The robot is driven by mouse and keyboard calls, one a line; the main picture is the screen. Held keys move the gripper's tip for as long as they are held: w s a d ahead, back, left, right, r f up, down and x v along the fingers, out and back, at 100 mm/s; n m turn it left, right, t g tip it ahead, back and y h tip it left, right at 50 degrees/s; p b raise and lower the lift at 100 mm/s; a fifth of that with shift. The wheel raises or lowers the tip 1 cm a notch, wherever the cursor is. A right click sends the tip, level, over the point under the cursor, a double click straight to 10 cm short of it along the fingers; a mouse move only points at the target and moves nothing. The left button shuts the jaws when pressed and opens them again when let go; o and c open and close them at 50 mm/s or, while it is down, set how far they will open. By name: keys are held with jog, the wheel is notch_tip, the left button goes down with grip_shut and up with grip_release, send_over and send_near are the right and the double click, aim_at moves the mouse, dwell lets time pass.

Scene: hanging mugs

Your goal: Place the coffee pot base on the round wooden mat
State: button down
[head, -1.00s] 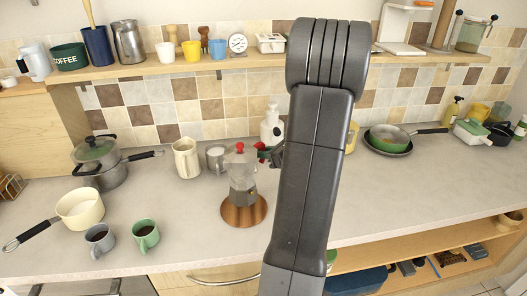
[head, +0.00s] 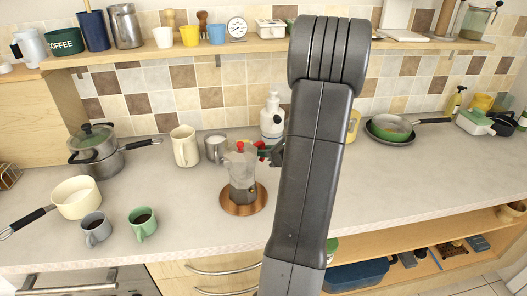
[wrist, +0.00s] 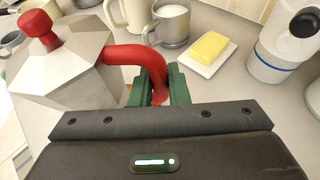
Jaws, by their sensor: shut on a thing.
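The coffee pot (head: 242,172) is a faceted metal moka pot with a red knob and red handle. In the head view it stands upright at the round wooden mat (head: 231,208), over its middle; whether its base touches the mat I cannot tell for sure. My gripper (wrist: 160,92) is shut on the pot's red handle in the wrist view, where the pot's metal top (wrist: 75,62) shows at the left. In the head view my arm hides most of my gripper, with only a part showing beside the handle. The mat is out of sight in the wrist view.
Left of the pot stand a green mug (head: 143,222), a grey mug (head: 96,230) and a cream pan (head: 77,197). Behind it are a cream jug (head: 186,146), a metal mug (head: 216,149) and a white bottle-shaped device (head: 272,118). A butter dish (wrist: 207,52) lies near my gripper.

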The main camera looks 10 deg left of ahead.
jog(key=shift+f, duration=0.3)
jog(key=c, duration=1.3)
grip_release()
jog(key=b+v, duration=0.2)
jog(key=v, duration=1.2)
jog(key=shift+a+r, duration=0.1)
jog(key=shift+w+a, duration=0.1)
jog(key=p+x, duration=0.1)
jog(key=x, duration=1.2)
jog(key=shift+w+a+f+p, duration=0.1)
jog(key=shift+a+f+p, duration=0.2)
jog(key=shift+p, duration=0.1)
jog(key=shift+d+r, duration=0.1)
jog(key=shift+r, duration=0.15)
